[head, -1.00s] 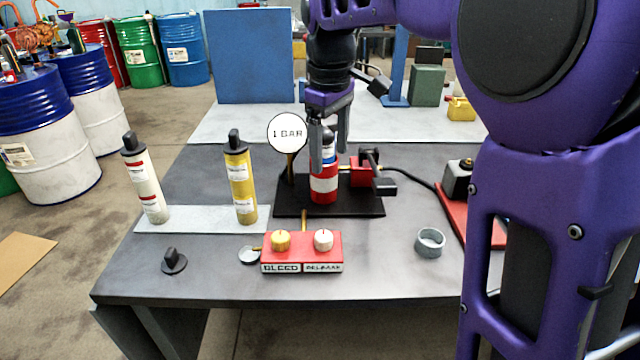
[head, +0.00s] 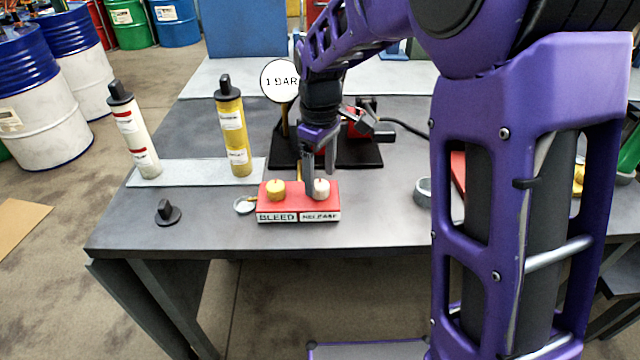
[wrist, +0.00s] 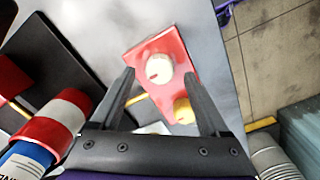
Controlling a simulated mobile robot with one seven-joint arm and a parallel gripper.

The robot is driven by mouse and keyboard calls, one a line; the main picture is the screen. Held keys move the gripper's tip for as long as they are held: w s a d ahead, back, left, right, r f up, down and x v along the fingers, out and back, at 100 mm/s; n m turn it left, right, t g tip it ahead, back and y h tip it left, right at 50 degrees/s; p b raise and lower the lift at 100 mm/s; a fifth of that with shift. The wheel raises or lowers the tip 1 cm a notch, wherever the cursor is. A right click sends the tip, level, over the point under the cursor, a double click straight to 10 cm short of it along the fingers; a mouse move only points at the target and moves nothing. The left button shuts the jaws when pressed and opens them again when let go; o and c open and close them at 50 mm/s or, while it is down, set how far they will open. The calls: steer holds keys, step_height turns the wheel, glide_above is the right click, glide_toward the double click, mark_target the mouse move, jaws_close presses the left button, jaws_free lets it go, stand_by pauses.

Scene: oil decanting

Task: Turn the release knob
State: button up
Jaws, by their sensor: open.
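The red box (head: 298,187) near the table's front edge carries two knobs, with labels reading BLEED and RELEASE on its front. The white release knob (head: 321,188) is on the right, and the yellow bleed knob (head: 276,190) is on the left. My gripper (head: 319,172) points down just above and behind the white knob. In the wrist view the white knob (wrist: 159,68) lies ahead, between the lines of my open, empty fingers (wrist: 160,95). The yellow knob (wrist: 183,111) shows nearer the right finger. I cannot tell whether a finger touches a knob.
A round gauge (head: 281,80) reading 1 BAR stands behind the box. A white cylinder (head: 136,135) and a yellow cylinder (head: 233,130) stand on the left. A black knob-like piece (head: 167,212) lies front left. A grey ring (head: 424,192) is right of the box.

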steer(key=shift+f, duration=1.15)
jaws_close()
